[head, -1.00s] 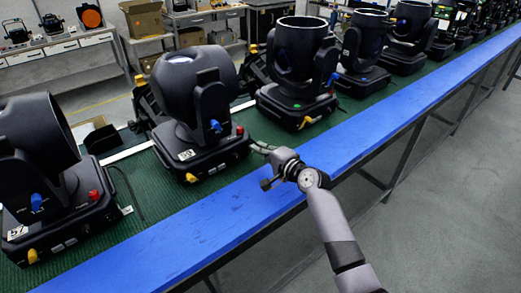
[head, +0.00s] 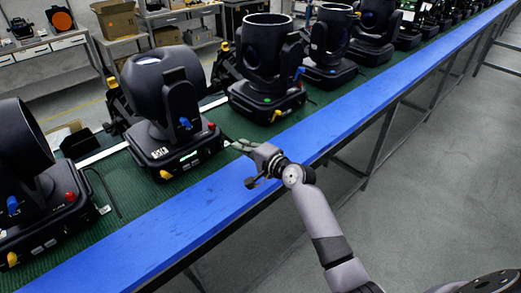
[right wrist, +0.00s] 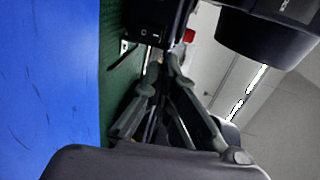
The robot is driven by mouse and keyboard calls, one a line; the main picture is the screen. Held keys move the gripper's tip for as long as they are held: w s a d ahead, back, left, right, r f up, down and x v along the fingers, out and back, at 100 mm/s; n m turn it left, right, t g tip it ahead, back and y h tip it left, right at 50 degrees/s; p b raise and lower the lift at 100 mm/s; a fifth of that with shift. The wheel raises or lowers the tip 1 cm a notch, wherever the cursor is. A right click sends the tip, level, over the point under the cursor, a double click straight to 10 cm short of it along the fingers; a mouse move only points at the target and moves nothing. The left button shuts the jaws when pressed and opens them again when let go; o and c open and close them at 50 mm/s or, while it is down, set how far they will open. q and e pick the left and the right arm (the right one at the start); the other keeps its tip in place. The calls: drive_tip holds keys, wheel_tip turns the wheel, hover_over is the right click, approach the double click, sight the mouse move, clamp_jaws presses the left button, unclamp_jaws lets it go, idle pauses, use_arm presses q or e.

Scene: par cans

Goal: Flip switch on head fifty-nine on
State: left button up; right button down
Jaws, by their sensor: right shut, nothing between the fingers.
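The moving head with a label that reads like 59 (head: 153,100) stands on the green table surface, left of centre in the head view. In the right wrist view, a black rocker switch (right wrist: 150,34) with white marks sits on a base panel beside a red connector (right wrist: 188,36). The shut fingers (right wrist: 160,58) point at this panel, just below the switch; contact cannot be told. My left gripper is out of view.
Another moving head (head: 20,150) stands at the left, and a further one (head: 267,60) stands to the right, with more along the row. A blue strip (head: 200,210) edges the table. Grey floor (head: 440,180) lies open at the right.

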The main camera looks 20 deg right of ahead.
drive_tip(key=shift+s, duration=0.2)
drive_tip(key=shift+s+d+r, duration=0.25)
drive_tip(key=shift+s+r, duration=0.1)
drive_tip(key=shift+s, duration=0.25)
drive_tip(key=shift+s+d+r, duration=0.2)
drive_tip(key=shift+s+r, duration=0.15)
drive_tip(key=shift+s, duration=0.2)
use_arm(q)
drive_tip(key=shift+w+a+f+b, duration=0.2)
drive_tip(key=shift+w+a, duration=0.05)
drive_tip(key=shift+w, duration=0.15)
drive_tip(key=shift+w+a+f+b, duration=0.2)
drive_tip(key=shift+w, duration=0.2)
use_arm(e)
drive_tip(key=shift+s+d+r, duration=0.2)
drive_tip(key=shift+s+r, duration=0.1)
drive_tip(key=shift+s, duration=0.25)
drive_tip(key=shift+s+d+r, duration=0.25)
drive_tip(key=shift+s+r, duration=0.1)
drive_tip(key=shift+s, duration=0.25)
drive_tip(key=shift+s+d+r, duration=0.2)
drive_tip(key=shift+s+r, duration=0.1)
drive_tip(key=shift+s, duration=0.25)
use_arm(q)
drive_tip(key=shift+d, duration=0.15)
use_arm(e)
drive_tip(key=shift+f, duration=0.1)
